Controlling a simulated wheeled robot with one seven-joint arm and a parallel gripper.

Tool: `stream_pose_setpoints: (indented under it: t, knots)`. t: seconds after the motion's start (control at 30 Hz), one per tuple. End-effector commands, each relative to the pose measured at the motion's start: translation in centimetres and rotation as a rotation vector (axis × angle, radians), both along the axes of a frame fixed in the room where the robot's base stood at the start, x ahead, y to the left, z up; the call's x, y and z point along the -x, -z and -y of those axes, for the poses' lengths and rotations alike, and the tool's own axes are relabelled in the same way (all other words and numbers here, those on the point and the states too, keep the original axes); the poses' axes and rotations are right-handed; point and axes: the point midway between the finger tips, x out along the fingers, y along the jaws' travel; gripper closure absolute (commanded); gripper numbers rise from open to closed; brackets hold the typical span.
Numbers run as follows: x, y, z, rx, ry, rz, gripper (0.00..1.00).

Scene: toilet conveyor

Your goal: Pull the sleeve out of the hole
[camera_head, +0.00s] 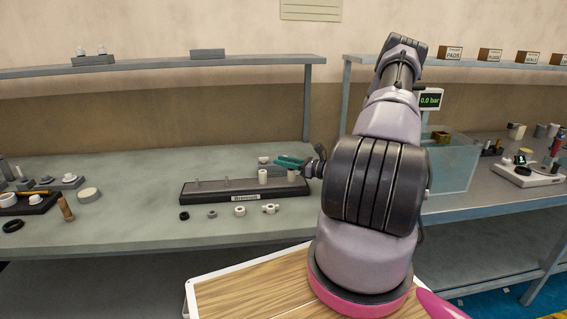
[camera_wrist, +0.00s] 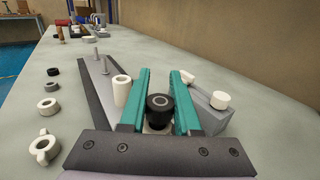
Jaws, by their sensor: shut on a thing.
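My gripper (camera_head: 283,161) reaches in from the right over the right end of a dark rail-like block (camera_head: 215,193). In the wrist view, its two teal fingers (camera_wrist: 160,75) flank a short round piece with a black top and a grey centre, which I take as the sleeve (camera_wrist: 160,102). The gripper is shut on this piece. A pale part shows just under it; the hole is hidden. A white cylinder (camera_wrist: 122,90) stands upright on the block, left of the fingers. It also shows in the head view (camera_head: 263,177).
Two thin pins (camera_head: 227,182) stand on the block. A grey block with a white cap (camera_wrist: 220,100) sits close right of the fingers. Several small rings and a winged white piece (camera_wrist: 44,147) lie in front. The bench (camera_head: 120,215) left of the block has free room.

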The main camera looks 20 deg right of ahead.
Motion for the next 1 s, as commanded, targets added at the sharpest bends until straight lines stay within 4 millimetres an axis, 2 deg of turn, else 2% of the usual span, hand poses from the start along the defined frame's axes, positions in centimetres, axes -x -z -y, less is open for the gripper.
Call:
stream_pose_setpoints:
  t: [0.17, 1.0]
  knots:
    - [0.0, -0.1, 0.0, 0.000, 0.000, 0.000, 1.00]
    - [0.0, -3.4, 0.0, 0.000, 0.000, 0.000, 1.00]
